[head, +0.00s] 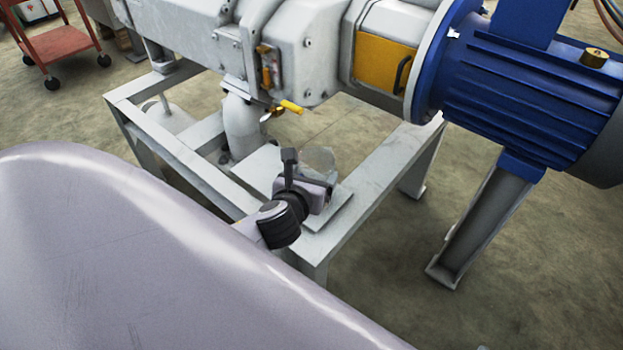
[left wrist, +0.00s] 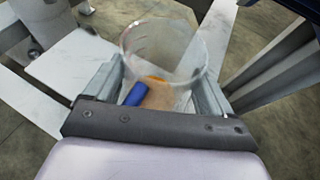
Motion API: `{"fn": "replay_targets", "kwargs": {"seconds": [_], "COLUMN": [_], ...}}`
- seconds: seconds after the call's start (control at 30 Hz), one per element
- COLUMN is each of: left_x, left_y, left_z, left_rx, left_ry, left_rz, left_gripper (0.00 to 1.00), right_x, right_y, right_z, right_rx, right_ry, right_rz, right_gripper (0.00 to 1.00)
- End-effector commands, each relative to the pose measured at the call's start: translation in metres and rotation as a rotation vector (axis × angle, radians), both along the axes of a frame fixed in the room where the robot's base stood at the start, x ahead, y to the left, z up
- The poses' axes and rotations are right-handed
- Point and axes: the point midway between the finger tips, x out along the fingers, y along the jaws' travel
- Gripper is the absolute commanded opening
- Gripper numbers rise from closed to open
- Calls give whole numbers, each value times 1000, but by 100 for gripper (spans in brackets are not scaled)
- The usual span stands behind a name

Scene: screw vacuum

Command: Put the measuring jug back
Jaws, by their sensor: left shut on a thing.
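The measuring jug (head: 319,157) is a clear, see-through vessel in the middle of the head view. In the left wrist view the jug (left wrist: 163,47) shows its round open rim, with a brownish-orange patch low down. My left gripper (head: 306,176) is shut on the jug, with one finger at each side of it in the left wrist view. A short blue cylindrical part (left wrist: 136,94) shows between the fingers; I cannot tell whether it belongs to the jug. The jug's base is hidden. My right gripper is not in view.
The grey machine (head: 300,45) with a yellow-handled valve (head: 290,107) stands just behind the jug. The pale frame (head: 190,165) surrounds the area below. A blue motor (head: 530,95) is at right, and a red cart (head: 65,45) at far left. Open floor lies at lower right.

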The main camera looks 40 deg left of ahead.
Motion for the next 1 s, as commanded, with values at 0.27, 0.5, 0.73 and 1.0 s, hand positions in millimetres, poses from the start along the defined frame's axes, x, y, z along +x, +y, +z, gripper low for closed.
{"fn": "replay_targets", "kwargs": {"seconds": [0.27,0.5,0.73,1.0], "left_x": [0,0,-9,-57], "left_y": [0,0,-3,-18], "left_z": [0,-1,7,30], "left_rx": [1,0,0,-2], "left_ry": [-2,-1,1,3], "left_rz": [0,0,-1,-2], "left_gripper": [31,100,100,100], "right_x": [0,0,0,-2], "right_y": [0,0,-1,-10], "right_z": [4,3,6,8], "right_rx": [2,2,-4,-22], "right_ry": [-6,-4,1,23], "right_rz": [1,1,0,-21], "right_gripper": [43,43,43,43]}}
